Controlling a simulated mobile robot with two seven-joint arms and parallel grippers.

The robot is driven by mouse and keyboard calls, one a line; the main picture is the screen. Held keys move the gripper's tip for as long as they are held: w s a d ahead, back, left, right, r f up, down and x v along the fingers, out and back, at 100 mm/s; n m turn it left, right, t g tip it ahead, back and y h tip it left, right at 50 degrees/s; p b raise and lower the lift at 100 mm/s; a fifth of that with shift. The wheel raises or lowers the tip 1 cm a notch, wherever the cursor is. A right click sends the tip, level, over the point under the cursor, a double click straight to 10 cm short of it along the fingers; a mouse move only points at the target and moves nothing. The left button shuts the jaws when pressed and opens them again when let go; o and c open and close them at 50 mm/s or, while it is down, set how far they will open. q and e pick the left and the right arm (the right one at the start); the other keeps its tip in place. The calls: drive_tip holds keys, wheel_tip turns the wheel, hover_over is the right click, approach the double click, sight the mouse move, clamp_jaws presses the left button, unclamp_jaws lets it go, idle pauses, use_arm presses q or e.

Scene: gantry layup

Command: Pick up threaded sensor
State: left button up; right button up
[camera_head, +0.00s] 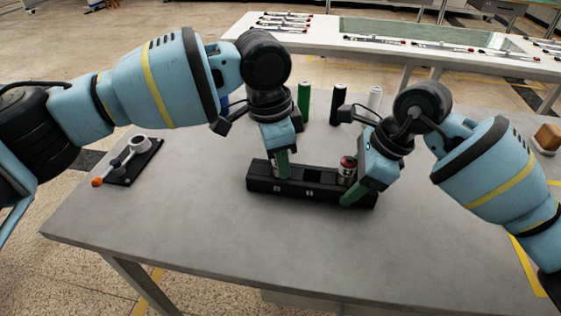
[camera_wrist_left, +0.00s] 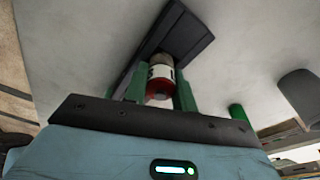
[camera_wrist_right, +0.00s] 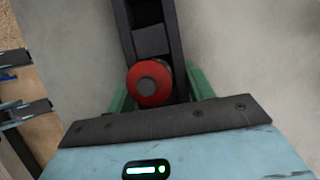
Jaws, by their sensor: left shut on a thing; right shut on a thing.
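A black slotted rack (camera_head: 312,193) lies on the grey table. A red-topped cylinder (camera_head: 347,163) stands at the rack's right end; in the right wrist view its round red cap (camera_wrist_right: 150,82) sits between the green fingers. My right gripper (camera_head: 352,182) is shut on it. A white cylinder with a red end (camera_wrist_left: 160,78) is between the green fingers of my left gripper (camera_wrist_left: 158,97), at the rack's left end. My left gripper (camera_head: 283,165) is shut on it. In the head view the left fingers mostly hide this cylinder. I cannot tell which cylinder is the threaded sensor.
Green (camera_head: 304,102), black (camera_head: 338,104) and white (camera_head: 375,98) upright cylinders stand behind the rack. A black plate with a clamp-like fixture and orange knob (camera_head: 97,182) lies at the left. A brown block (camera_head: 547,137) is at the right. The front table area is clear.

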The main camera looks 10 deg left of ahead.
use_arm(q)
wheel_tip(320, 180, up, 10)
drive_tip(key=shift+r, duration=0.1)
idle(0.4)
use_arm(e)
drive_tip(key=o, duration=1.1)
